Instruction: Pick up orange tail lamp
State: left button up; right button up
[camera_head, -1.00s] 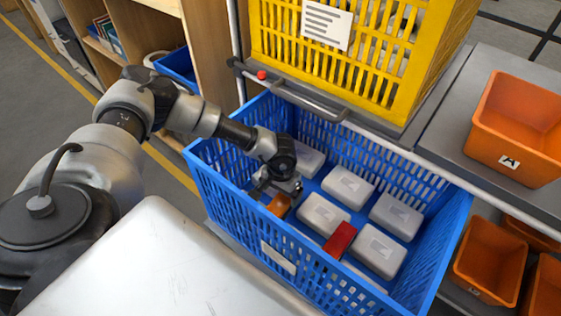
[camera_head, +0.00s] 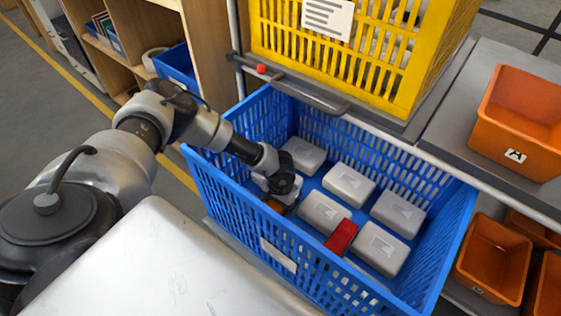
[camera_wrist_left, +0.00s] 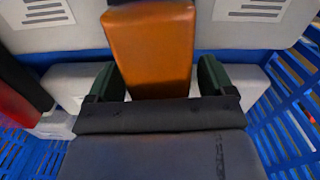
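The orange tail lamp (camera_head: 277,206) lies in the near-left part of the blue crate (camera_head: 222,196), partly hidden by my left gripper in the head view. In the left wrist view the lamp (camera_wrist_left: 150,48) is an orange block that runs from the top edge down between the fingers. My left gripper (camera_wrist_left: 158,80) is open, one dark green finger on each side of the lamp, with small gaps seen beside it. In the head view the left gripper (camera_head: 278,200) is down inside the crate. My right gripper is not in view.
Several pale grey boxes (camera_head: 348,184) and a red block (camera_head: 341,236) lie in the blue crate near the lamp. The crate's slatted walls rise around my left wrist. A yellow crate (camera_head: 355,50) stands behind, and orange bins (camera_head: 520,120) are at the right.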

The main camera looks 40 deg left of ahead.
pick_arm(q)
jog(key=c, duration=0.9)
jog(key=shift+r, duration=0.1)
